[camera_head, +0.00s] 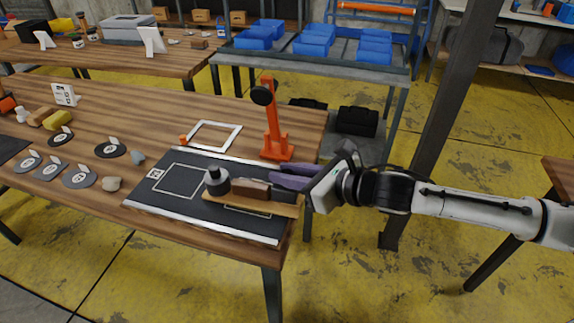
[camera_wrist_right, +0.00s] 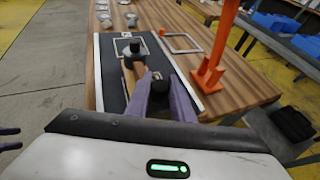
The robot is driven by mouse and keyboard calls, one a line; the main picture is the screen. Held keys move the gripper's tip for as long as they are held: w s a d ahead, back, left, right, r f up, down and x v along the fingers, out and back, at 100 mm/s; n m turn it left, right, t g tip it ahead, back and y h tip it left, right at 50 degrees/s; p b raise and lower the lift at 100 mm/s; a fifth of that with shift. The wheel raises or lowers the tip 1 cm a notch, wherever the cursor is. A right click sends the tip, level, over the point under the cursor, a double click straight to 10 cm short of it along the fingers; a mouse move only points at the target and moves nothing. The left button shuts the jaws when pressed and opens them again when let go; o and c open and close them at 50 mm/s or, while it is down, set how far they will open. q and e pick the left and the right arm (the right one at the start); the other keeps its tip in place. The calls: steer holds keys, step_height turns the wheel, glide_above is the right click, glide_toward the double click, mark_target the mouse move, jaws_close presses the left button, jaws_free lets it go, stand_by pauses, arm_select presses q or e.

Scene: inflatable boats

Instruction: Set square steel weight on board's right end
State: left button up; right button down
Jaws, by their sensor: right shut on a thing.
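The board (camera_head: 237,203) is a light wooden plank on a black mat. A dark round weight with a knob (camera_head: 216,182) stands at its left end, and a brown block (camera_head: 250,188) lies near its middle. My right gripper (camera_head: 284,181) has purple fingers over the board's right end. In the right wrist view these fingers are shut on a small dark piece (camera_wrist_right: 160,88), apparently the square steel weight. The fingers hide most of it, and I cannot tell whether it touches the board. My left gripper (camera_wrist_right: 8,139) shows only as two separated purple fingertips at the wrist view's left edge.
An orange stand (camera_head: 273,130) with a black disc rises just behind the mat (camera_head: 150,208). A white square frame (camera_head: 215,135) lies beyond the mat. Several dark discs with labels (camera_head: 80,177) and small stones lie at the left. The table's right edge is close to my right gripper.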

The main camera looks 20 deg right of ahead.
steer(key=shift+w+a+f, duration=0.1)
steer(key=shift+f, duration=0.85)
steer(key=c, duration=1.9)
jaws_free()
steer(key=shift+f, duration=0.35)
steer(key=shift+c, duration=0.2)
steer(key=o, duration=0.4)
steer(key=shift+r, duration=0.15)
steer(key=b+v, duration=0.2)
steer(key=v, duration=1)
